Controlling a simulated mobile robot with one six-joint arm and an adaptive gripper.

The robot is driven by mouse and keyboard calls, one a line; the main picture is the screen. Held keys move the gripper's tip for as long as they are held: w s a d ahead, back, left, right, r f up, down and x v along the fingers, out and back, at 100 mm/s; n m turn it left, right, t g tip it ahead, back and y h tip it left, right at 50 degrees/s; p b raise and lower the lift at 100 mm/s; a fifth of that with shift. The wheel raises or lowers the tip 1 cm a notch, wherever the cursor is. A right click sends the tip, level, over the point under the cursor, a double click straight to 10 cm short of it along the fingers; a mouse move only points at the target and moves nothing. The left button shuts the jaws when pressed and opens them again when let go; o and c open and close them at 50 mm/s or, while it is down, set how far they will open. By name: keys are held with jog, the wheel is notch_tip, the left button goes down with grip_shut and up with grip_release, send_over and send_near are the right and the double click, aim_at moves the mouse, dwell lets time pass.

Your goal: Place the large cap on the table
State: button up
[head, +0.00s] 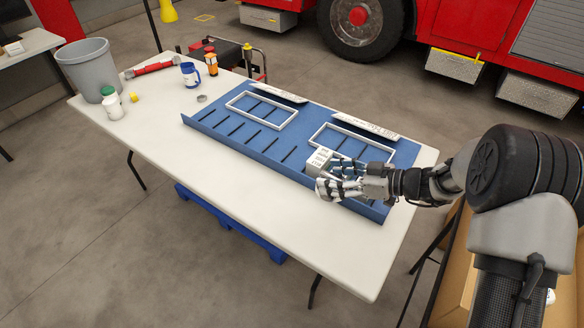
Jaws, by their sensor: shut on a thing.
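My gripper (334,178) is at the front right part of the blue panel on the white table (150,133).
The blue slotted panel (228,133) bears two white frames and two white strips. A grey ring (201,98), blue mug (190,75), orange bottle (211,63), white bottle (112,103), yellow piece (133,97) and grey bin (88,67) stand left. The table's front left is clear.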

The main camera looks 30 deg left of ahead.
notch_tip(320, 180, down, 20)
jog(key=b, duration=0.5)
jog(key=shift+s, duration=0.1)
jog(key=o, duration=2)
jog(key=p+v, duration=0.2)
jog(key=v, duration=1)
jog(key=shift+r, duration=0.15)
